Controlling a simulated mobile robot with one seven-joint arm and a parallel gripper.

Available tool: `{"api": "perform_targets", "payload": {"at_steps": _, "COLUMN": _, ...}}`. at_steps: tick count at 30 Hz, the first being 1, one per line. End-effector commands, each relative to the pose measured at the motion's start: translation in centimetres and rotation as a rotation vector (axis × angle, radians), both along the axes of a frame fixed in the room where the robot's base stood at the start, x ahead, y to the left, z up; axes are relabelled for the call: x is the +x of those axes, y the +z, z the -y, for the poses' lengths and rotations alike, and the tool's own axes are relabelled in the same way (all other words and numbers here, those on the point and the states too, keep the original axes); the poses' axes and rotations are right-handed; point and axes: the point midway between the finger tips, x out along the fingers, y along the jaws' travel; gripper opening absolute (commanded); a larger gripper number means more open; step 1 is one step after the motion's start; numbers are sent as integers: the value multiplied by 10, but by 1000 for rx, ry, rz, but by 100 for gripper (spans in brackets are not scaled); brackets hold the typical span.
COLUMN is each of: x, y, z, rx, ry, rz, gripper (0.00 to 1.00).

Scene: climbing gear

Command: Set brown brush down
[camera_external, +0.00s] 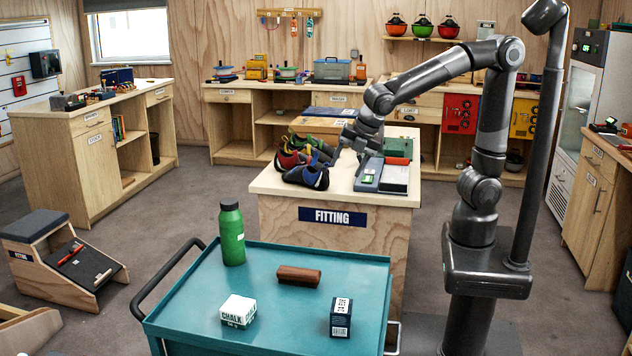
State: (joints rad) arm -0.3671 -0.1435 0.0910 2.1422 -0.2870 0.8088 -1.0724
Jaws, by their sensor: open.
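A brown, rounded oblong block (298,276) lies flat on the teal cart (190,309); it may be the brown brush, but no bristles show. My gripper (347,158) is over the fitting table (272,184), between the climbing shoes (306,175) and a grey-green device (368,175). It points down and is open. I see nothing between its fingers, though they are small here. It is well apart from the brown block, behind the cart.
On the cart stand a green bottle (231,235), a white chalk box (238,310) and a dark box (341,316). The cart top has bare room around the brown block.

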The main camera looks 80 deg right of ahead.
Motion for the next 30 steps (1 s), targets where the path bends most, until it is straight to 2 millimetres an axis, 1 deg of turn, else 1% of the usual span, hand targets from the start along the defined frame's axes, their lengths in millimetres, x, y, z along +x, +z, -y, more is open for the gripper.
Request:
{"api": "perform_targets", "payload": {"at_steps": 1, "x": -12, "y": 8, "z": 21, "rx": 53, "ry": -123, "rz": 14, "gripper": 60}}
{"api": "perform_targets", "payload": {"at_steps": 3, "x": -28, "y": 16, "z": 46, "rx": 135, "ry": -304, "rz": 27, "gripper": 60}}
{"api": "perform_targets", "payload": {"at_steps": 5, "x": -43, "y": 21, "z": 65, "rx": 206, "ry": -455, "rz": 38, "gripper": 60}}
{"api": "perform_targets", "payload": {"at_steps": 6, "x": -54, "y": 23, "z": 77, "rx": 253, "ry": -556, "rz": 45, "gripper": 60}}
{"api": "perform_targets", "payload": {"at_steps": 8, "x": -70, "y": 25, "z": 94, "rx": 328, "ry": -707, "rz": 56, "gripper": 60}}
{"api": "perform_targets", "payload": {"at_steps": 9, "x": -82, "y": 26, "z": 104, "rx": 377, "ry": -807, "rz": 62, "gripper": 60}}
{"api": "perform_targets", "payload": {"at_steps": 12, "x": -109, "y": 26, "z": 125, "rx": 502, "ry": -1043, "rz": 78, "gripper": 60}}
{"api": "perform_targets", "payload": {"at_steps": 15, "x": -132, "y": 24, "z": 139, "rx": 613, "ry": -1243, "rz": 90, "gripper": 60}}
{"api": "perform_targets", "payload": {"at_steps": 19, "x": -153, "y": 20, "z": 149, "rx": 718, "ry": -1424, "rz": 95, "gripper": 60}}
{"api": "perform_targets", "payload": {"at_steps": 24, "x": -163, "y": 18, "z": 153, "rx": 773, "ry": -1519, "rz": 98, "gripper": 60}}
{"api": "perform_targets", "payload": {"at_steps": 30, "x": -163, "y": 17, "z": 153, "rx": 777, "ry": -1524, "rz": 97, "gripper": 60}}
